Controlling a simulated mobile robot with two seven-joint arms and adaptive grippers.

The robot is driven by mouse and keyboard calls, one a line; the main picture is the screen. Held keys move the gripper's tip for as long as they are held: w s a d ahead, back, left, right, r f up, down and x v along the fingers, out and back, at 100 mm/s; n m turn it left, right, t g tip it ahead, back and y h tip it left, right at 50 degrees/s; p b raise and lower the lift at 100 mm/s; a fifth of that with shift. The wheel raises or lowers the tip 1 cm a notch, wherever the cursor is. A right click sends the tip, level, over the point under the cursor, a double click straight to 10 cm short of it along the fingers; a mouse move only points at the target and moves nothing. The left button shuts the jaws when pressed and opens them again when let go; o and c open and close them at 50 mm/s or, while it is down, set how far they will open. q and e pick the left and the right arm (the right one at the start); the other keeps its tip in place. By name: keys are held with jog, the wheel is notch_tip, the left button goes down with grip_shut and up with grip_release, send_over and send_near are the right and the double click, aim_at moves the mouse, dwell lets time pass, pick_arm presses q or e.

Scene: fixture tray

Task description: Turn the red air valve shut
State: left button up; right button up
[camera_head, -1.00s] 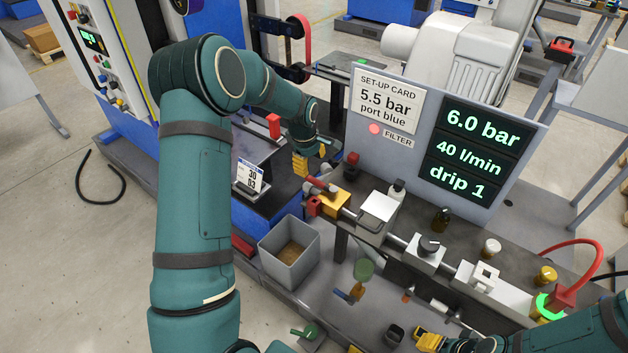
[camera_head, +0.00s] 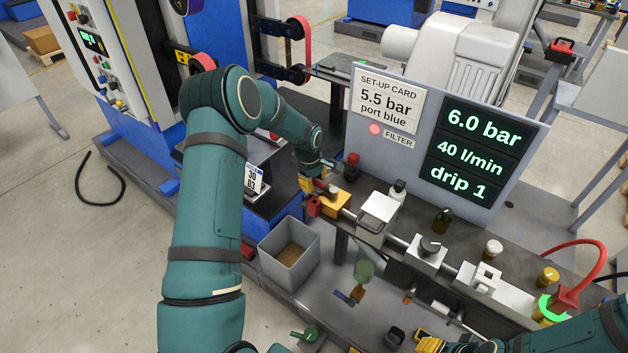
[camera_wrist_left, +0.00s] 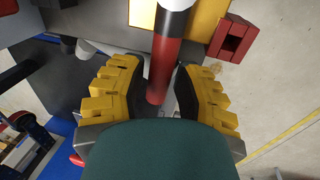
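The air valve has a yellow body (camera_head: 335,203) at the left end of the bench's row of fittings. My left gripper (camera_head: 318,186) is at the valve and hides much of the lever in the head view. In the wrist view the left gripper (camera_wrist_left: 160,95) is open around the lever, with a gap on its left side. My right gripper (camera_head: 428,345) is partly cut off at the bottom edge.
A red hollow block (camera_wrist_left: 232,38) sits beside the valve body. A grey bin (camera_head: 289,255) stands below left, and a dark red-topped fitting (camera_head: 351,166) stands close behind. The panel (camera_head: 476,138) reads 6.0 bar, 40 l/min, drip 1; the card (camera_head: 388,98) reads 5.5 bar, port blue.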

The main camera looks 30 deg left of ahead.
pick_arm(q)
grip_shut()
